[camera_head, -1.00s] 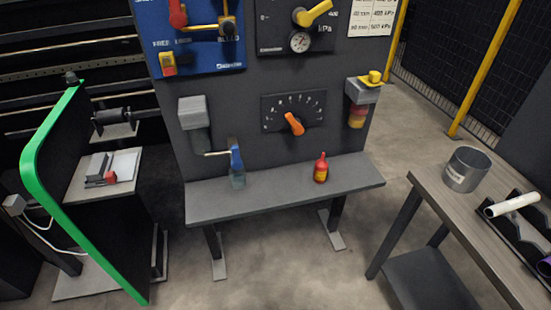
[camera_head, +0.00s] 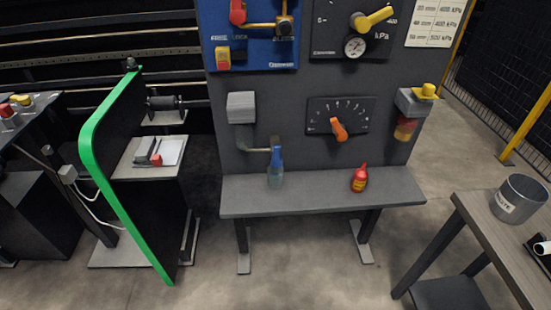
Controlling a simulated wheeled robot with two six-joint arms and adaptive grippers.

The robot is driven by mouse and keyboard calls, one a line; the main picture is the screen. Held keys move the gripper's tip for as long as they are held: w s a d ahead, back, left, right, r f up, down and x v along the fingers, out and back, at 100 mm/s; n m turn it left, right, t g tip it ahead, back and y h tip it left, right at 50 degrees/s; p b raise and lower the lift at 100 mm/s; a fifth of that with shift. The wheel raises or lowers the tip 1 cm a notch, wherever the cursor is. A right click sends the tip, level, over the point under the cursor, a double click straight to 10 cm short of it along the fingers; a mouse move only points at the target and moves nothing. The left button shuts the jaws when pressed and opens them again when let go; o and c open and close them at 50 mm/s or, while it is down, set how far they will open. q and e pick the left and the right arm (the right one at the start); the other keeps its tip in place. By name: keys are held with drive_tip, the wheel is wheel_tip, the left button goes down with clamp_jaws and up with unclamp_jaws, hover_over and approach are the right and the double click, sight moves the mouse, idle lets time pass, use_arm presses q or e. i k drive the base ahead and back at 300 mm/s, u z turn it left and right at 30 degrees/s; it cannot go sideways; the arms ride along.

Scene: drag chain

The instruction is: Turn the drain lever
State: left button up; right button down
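No handle here carries a label I can read as drain. On the grey panel stand (camera_head: 300,130), a blue upright piece (camera_head: 277,157) stands at the end of a thin pipe (camera_head: 255,149) below a grey box (camera_head: 241,107); a clear bottle-like body (camera_head: 276,179) is under it. I cannot tell whether the blue piece is a lever or a bottle top. An orange lever (camera_head: 339,129) sits on a black dial plate. A yellow lever (camera_head: 372,18) is above it, over a round gauge (camera_head: 355,47). Neither of my grippers is in view.
A red bottle (camera_head: 359,179) stands on the stand's shelf (camera_head: 325,206). A blue panel (camera_head: 248,50) with red and yellow handles is at the upper left. A green-edged black board (camera_head: 95,170) stands left. A table (camera_head: 490,235) with a metal can (camera_head: 517,199) is right. Front floor is clear.

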sight(277, 162)
drive_tip(key=u, duration=0.5)
drive_tip(key=k, duration=0.6)
drive_tip(key=u, duration=0.8)
drive_tip(key=i, duration=0.85)
drive_tip(key=z, duration=0.5)
